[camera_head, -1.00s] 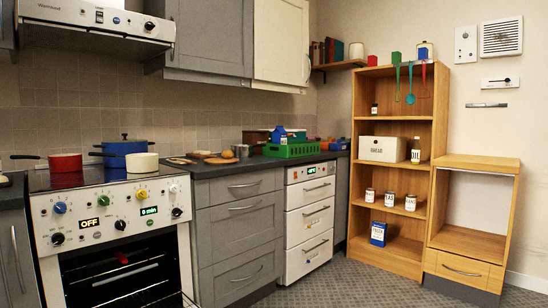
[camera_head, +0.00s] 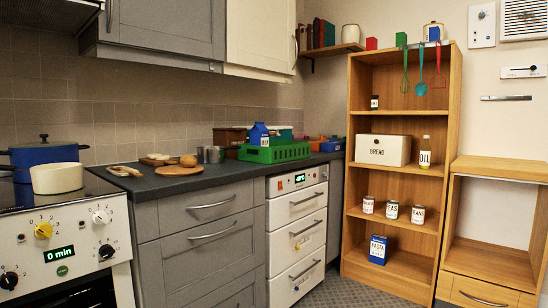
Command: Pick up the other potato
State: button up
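A small round orange-brown item (camera_head: 188,161) sits on a round wooden board (camera_head: 176,171) on the dark counter. It may be a potato, but it is too small to tell. A second board (camera_head: 155,161) with small pale items on it lies just behind and to the left. A flat pale-brown item (camera_head: 124,171) lies further left near the stove; what it is cannot be told. My gripper is not in view.
Metal cups (camera_head: 212,154) and a green crate (camera_head: 274,152) stand to the right on the counter (camera_head: 185,184). A white pot (camera_head: 57,178) and a blue pot (camera_head: 35,154) stand on the stove at left. A wooden shelf (camera_head: 400,188) stands at right. Some floor (camera_head: 330,292) is clear.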

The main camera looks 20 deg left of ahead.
aim_at(187, 161)
jog(key=z, duration=0.25)
jog(key=i, duration=1.6)
jog(key=u, duration=0.95)
jog(key=i, duration=1)
jog(key=u, duration=0.95)
